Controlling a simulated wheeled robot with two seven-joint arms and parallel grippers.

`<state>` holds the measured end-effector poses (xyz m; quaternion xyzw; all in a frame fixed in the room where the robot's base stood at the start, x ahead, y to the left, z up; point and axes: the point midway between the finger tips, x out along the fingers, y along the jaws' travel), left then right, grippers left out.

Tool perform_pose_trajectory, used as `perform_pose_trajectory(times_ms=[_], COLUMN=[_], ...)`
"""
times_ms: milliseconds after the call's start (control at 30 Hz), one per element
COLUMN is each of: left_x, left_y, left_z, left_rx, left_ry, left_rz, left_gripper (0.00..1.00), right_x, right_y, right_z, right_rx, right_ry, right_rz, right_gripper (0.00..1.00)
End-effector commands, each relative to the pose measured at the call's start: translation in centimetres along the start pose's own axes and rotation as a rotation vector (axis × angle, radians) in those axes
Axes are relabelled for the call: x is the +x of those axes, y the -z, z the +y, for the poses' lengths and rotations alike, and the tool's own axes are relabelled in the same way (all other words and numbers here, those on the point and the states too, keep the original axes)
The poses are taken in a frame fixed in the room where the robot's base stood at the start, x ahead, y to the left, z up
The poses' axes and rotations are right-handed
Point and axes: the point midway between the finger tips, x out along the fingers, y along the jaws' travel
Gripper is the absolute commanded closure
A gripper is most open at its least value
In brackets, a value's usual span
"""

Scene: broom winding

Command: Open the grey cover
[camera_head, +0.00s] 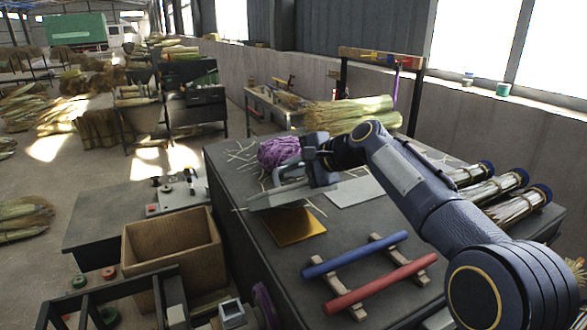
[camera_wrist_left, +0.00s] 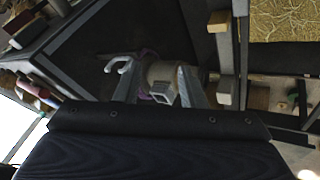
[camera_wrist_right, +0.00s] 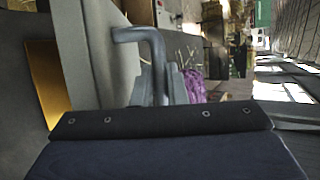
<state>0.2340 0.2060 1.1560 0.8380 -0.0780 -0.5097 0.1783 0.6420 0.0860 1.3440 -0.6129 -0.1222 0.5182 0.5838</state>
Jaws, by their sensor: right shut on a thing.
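The grey cover (camera_head: 278,196) is on the dark workbench, and it looks tilted up beside a gold plate (camera_head: 296,228). My right gripper (camera_head: 291,176) is shut on the cover's bent grey handle. In the right wrist view the handle (camera_wrist_right: 140,36) runs from the cover's face (camera_wrist_right: 86,60) to between the fingers (camera_wrist_right: 166,86). How far the cover stands open is hard to tell. My left gripper (camera_wrist_left: 160,84) has its fingers apart, with a square-ended metal part visible between or beyond them; no grip on it is clear.
A blue bar (camera_head: 355,254) and a red bar (camera_head: 381,284) lie on wooden rests at the front. A purple bundle (camera_head: 279,151) lies behind the cover, and a pale plate (camera_head: 354,191) to its right. Bound broom bundles (camera_head: 497,187) lie far right. A cardboard box (camera_head: 170,247) stands left.

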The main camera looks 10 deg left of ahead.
Motion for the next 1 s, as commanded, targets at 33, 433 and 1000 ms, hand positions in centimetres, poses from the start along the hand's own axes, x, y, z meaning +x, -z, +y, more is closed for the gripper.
perform_pose_trajectory(times_ms=[33,433,1000], left_x=[0.0,0.0,1.6], left_y=[0.0,0.0,-0.8], left_z=[0.0,0.0,-0.7], left_rx=[0.000,0.000,0.000], left_ry=[0.000,0.000,0.000], left_rz=[0.000,0.000,0.000], left_gripper=[0.64,0.64,0.64], right_x=[-0.1,0.0,-7.0], right_y=[-0.1,-0.1,0.0], right_z=[-0.1,0.0,0.0], right_rx=[0.000,0.000,0.000], right_ry=[0.002,0.002,0.004], right_rz=[-0.002,-0.002,-0.001], right_gripper=[1.00,0.66,0.66])
